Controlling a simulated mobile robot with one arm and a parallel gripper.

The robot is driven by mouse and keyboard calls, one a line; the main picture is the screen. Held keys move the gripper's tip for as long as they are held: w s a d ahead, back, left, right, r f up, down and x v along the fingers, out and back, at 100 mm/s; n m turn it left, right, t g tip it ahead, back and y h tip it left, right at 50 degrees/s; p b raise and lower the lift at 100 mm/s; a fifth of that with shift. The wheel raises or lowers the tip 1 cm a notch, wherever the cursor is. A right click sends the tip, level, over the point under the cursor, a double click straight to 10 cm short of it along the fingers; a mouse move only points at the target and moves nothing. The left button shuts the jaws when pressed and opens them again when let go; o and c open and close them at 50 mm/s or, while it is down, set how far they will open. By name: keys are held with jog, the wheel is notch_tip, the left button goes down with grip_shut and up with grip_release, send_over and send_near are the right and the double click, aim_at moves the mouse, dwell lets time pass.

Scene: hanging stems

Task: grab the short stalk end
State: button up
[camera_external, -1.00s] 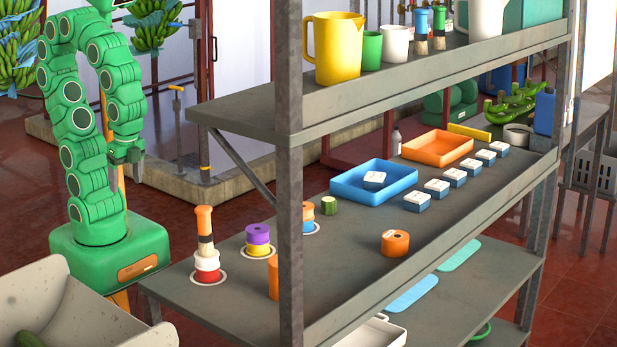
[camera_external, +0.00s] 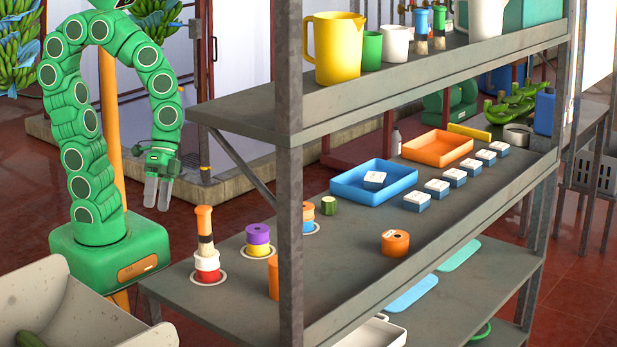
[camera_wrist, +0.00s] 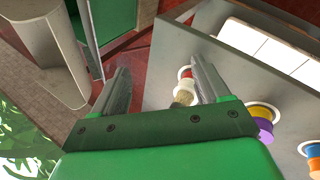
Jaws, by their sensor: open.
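A short green cylinder (camera_external: 329,205), which looks like the short stalk end, stands on the grey shelf board just right of the front post. My gripper (camera_external: 158,195) is at the left, in the air short of the shelf's left end. It points down with its two fingers apart and nothing between them. The green cylinder is well to its right, not touching. In the wrist view my gripper (camera_wrist: 158,73) is also open and empty. I cannot make out the green cylinder there.
A tan, white and red stack (camera_external: 207,255) stands nearest my gripper on the shelf. A purple and yellow stack (camera_external: 258,240) is beyond it. The shelf post (camera_external: 289,200) rises close to the cylinder. A blue tray (camera_external: 345,190) lies to its right. An upper shelf (camera_external: 240,112) hangs above.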

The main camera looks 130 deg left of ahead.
jog(key=w+a+r+n+t+h, duration=0.25)
jog(key=w+a+n+t, duration=0.45)
jog(key=w+a+n, duration=0.75)
jog(key=n+t+y, duration=0.5)
jog(key=n+y, duration=0.2)
jog(key=n, duration=0.6)
send_over(327, 199)
jog(key=w+d, duration=0.5)
jog(key=d, duration=0.4)
notch_tip(327, 199, down, 6)
jog(key=s+a+f+n+y, duration=0.1)
jog(key=s+a+f+n, duration=0.1)
jog(key=a+f, duration=0.1)
jog(key=s+a+f+n+g+y, duration=0.1)
jog(key=s+a+f+n, duration=0.1)
jog(key=s+f, duration=0.1)
jog(key=s+a+f+n+g+y, duration=0.1)
jog(key=s+a+f+n, duration=0.1)
jog(key=a+f, duration=0.1)
jog(key=shift+s+a+f, duration=0.15)
jog(key=shift+a+f, duration=0.05)
jog(key=shift+a, duration=0.15)
jog(key=shift+x, duration=2.45)
jog(key=shift+a+r, duration=0.1)
jog(key=shift+c, duration=0.2)
jog(key=c, duration=1)
